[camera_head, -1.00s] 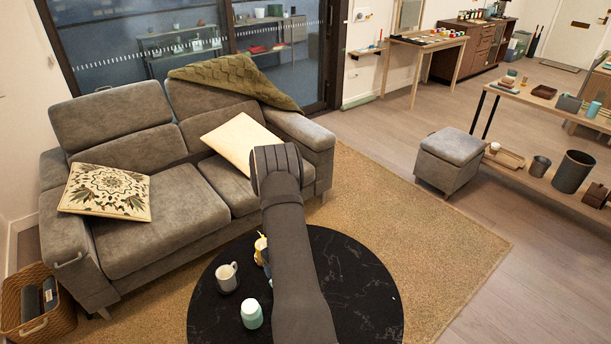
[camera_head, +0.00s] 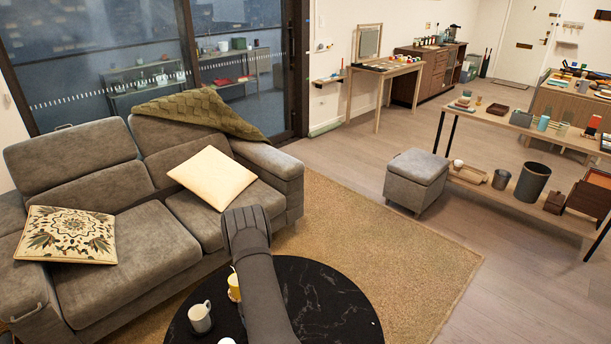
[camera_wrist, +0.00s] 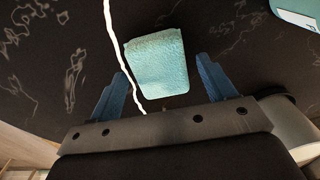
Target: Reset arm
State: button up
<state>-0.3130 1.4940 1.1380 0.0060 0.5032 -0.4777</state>
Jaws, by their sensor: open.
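My arm (camera_head: 258,285) reaches over the black round table (camera_head: 335,300) in the head view; its gripper end is hidden there. In the wrist view my gripper (camera_wrist: 167,75) is open, with its two blue fingers apart. A light teal, rough-surfaced block-like thing (camera_wrist: 157,62) shows beyond and between the fingers, over the dark veined tabletop. I cannot tell whether it touches them; nothing shows clamped. A white cord-like strip (camera_wrist: 117,65) runs beside it.
Another teal thing with a white label (camera_wrist: 298,15) is at the wrist view's top right. A grey sofa (camera_head: 120,230) stands behind; a grey ottoman (camera_head: 415,180) is at the right. The rug's right part is clear.

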dwell(0.4)
jog(key=shift+f, duration=0.2)
notch_tip(320, 180, up, 11)
notch_tip(320, 180, down, 13)
jog(key=shift+r, duration=0.2)
notch_tip(320, 180, up, 5)
jog(key=shift+f, duration=0.15)
jog(key=s+d+r, duration=0.3)
jog(key=d+r, duration=0.4)
jog(key=d, duration=0.4)
jog(key=w+d+f+m, duration=0.1)
jog(key=w+f+m, duration=0.1)
jog(key=w+m, duration=0.2)
jog(key=w+d+f+m, duration=0.1)
jog(key=w+d+m, duration=0.1)
jog(key=w+m, duration=0.3)
jog(key=w, duration=0.3)
jog(key=shift+w+f, duration=0.3)
jog(key=shift+f, duration=0.1)
